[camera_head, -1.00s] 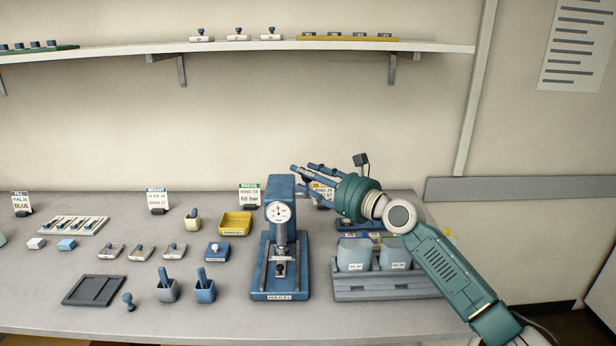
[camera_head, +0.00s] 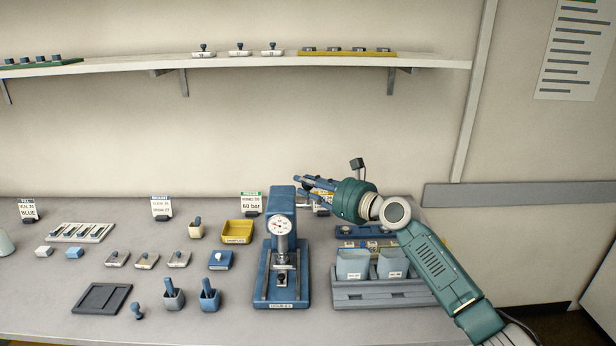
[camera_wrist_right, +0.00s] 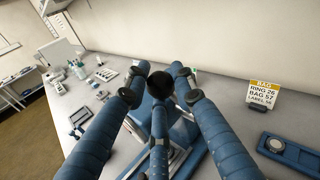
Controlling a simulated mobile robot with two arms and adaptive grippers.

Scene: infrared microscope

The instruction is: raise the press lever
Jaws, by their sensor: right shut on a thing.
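The blue press (camera_head: 281,255) stands upright on the bench, with a round white gauge (camera_head: 281,225) on its front. My right gripper (camera_head: 304,186) is at the upper right side of the press head, its blue fingers shut on the press lever. In the right wrist view, the lever's round black knob (camera_wrist_right: 161,88) sits between the three fingers of the right gripper (camera_wrist_right: 162,92), with the press behind and below it. Most of the lever is hidden by the fingers. My left gripper is not in view.
A grey rack (camera_head: 384,294) with two grey-blue containers stands right of the press, below my right arm. A yellow tray (camera_head: 238,232) and small blocks lie to the left. A label card (camera_wrist_right: 262,94) stands behind. The shelf (camera_head: 130,67) is well above.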

